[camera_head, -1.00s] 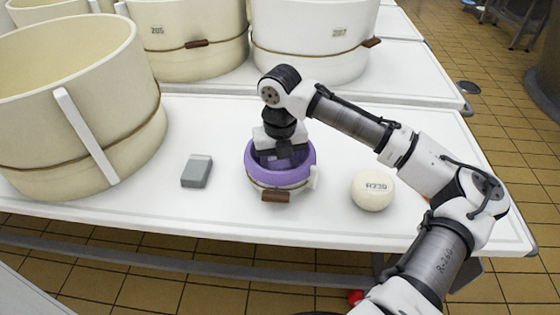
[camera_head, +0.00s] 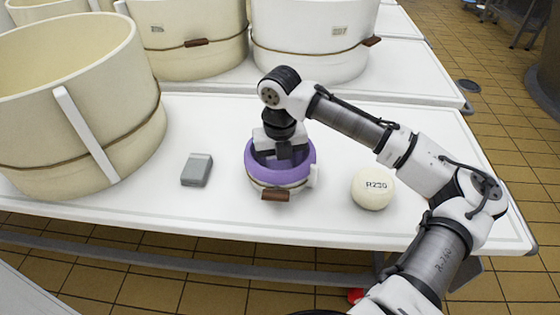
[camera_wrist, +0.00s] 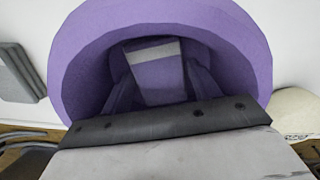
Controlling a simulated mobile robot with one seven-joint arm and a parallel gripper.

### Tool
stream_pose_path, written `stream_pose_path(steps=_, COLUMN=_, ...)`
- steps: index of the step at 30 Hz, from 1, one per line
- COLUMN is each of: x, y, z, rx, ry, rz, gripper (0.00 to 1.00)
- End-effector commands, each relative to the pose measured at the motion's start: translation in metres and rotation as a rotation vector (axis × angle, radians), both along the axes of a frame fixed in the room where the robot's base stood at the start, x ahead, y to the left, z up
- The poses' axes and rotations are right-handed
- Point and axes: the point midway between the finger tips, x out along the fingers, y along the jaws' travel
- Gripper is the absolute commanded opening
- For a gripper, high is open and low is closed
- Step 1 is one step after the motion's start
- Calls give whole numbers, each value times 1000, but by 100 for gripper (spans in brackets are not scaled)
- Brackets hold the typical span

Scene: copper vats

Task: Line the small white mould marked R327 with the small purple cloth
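The small white mould (camera_head: 282,186) stands upright on the table, with a brown tag on its front; I can read no number on it. The small purple cloth (camera_head: 307,170) lines its inside and covers its rim. The cloth fills most of the wrist view (camera_wrist: 85,50). My gripper (camera_head: 284,156) points down into the lined mould. In the wrist view its fingers (camera_wrist: 163,92) stand apart, on either side of a purplish piece with a pale band. I cannot tell whether they grip that piece. The bottom of the mould is hidden.
A grey block (camera_head: 197,170) lies left of the mould. A round cream piece marked R230 (camera_head: 373,188) stands to the right. A large cream vat (camera_head: 75,110) fills the table's left side, with more vats (camera_head: 310,45) behind. Bare tabletop lies between these things.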

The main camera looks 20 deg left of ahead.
Motion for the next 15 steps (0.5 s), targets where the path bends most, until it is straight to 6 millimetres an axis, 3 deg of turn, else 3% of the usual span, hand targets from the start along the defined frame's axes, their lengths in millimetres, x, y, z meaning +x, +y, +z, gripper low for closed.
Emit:
stream_pose_path(steps=4, x=1, y=0, z=1, rx=2, ry=-2, rz=0, gripper=79)
stream_pose_path(steps=15, x=1, y=1, z=12, rx=5, ry=-6, rz=-1, gripper=79)
